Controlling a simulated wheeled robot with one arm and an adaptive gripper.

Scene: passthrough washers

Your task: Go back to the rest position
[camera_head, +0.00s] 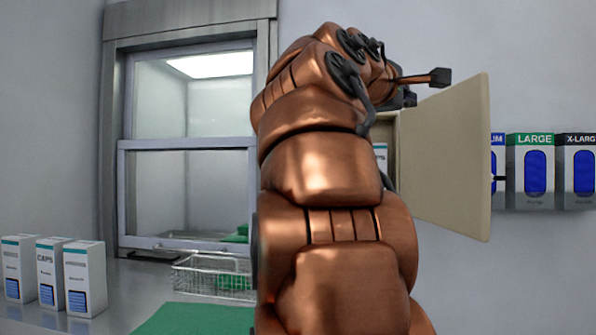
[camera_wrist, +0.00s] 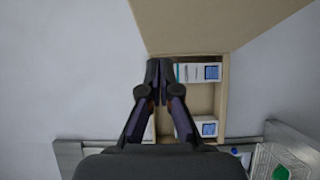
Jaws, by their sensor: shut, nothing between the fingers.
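My gripper (camera_wrist: 159,68) shows in the wrist view with its two dark fingers together and nothing between them. It is in front of the left edge of an open wall cabinet (camera_wrist: 224,105). I cannot tell if it touches the cabinet. In the head view my copper arm rises through the middle and hides most of the cabinet. The gripper's fingertips cannot be made out there. The cabinet's beige door (camera_head: 450,160) stands open to the right of my arm, and it also shows at the top of the wrist view (camera_wrist: 210,22).
White boxes stand on the cabinet's shelves, an upper one (camera_wrist: 200,72) and a lower one (camera_wrist: 207,127). Glove boxes (camera_head: 530,170) hang at the right. A wire basket (camera_head: 205,278), a green mat (camera_head: 190,320) and several cartons (camera_head: 84,278) are on the counter. A sash window (camera_head: 190,145) stands behind.

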